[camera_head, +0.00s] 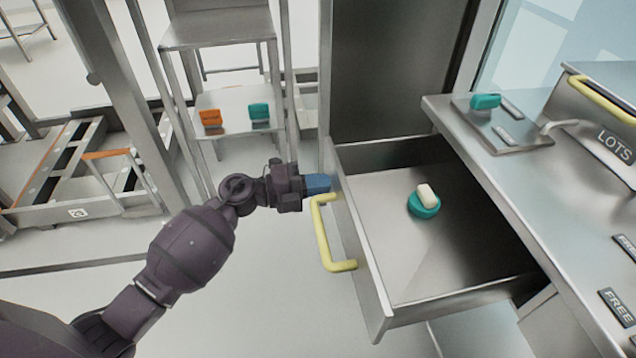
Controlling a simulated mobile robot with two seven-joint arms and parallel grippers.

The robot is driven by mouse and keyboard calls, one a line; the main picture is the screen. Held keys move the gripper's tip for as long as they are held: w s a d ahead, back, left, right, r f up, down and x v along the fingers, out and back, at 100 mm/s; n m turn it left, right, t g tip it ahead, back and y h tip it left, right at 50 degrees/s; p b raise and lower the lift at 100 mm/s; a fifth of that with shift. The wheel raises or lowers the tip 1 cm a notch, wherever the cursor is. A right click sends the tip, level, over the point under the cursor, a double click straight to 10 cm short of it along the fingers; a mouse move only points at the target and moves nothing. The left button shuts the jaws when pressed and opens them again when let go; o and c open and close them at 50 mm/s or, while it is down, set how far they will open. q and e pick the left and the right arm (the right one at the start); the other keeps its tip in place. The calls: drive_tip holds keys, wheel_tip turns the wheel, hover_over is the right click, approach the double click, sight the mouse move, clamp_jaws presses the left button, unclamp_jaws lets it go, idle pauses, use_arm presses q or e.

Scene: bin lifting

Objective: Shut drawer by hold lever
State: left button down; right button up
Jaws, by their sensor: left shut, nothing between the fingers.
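The metal drawer (362,262) is pulled out to the left from under the counter. Its yellow lever handle (322,240) is on the drawer's left front face. My left gripper (322,184) has blue fingertips and is shut with nothing in it. It is at the far end of the drawer front, just beyond the handle's upper end. I cannot tell whether the fingertips touch the drawer front. A teal round dish with a white piece (427,194) on it lies inside the drawer. My right gripper is not in view.
The steel counter (505,185) on the right carries a plate with a teal object (485,101) and a box labelled LOTS (613,145) with a yellow handle. A metal shelf rack (233,97) with orange and teal items stands behind my arm. The floor left of the drawer is clear.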

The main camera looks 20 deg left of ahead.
use_arm(q)
drive_tip(key=shift+w+d, duration=0.1)
approach(430, 183)
drive_tip(key=r, duration=0.1)
drive_tip(key=a+r, duration=0.1)
drive_tip(key=r, duration=0.1)
drive_tip(key=s+r+p, duration=0.1)
drive_tip(key=r, duration=0.1)
drive_tip(key=shift+a, duration=0.15)
drive_tip(key=b+x, duration=0.1)
drive_tip(key=x, duration=0.9)
drive_tip(key=shift+f, duration=0.15)
drive_tip(key=shift+w+d, duration=0.35)
drive_tip(key=shift+d, duration=0.15)
drive_tip(key=shift+w+r, duration=0.1)
drive_tip(key=shift+r, duration=0.2)
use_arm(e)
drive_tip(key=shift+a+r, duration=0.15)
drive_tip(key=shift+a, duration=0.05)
use_arm(q)
drive_tip(key=shift+d+r, duration=0.1)
drive_tip(key=shift+r, duration=0.05)
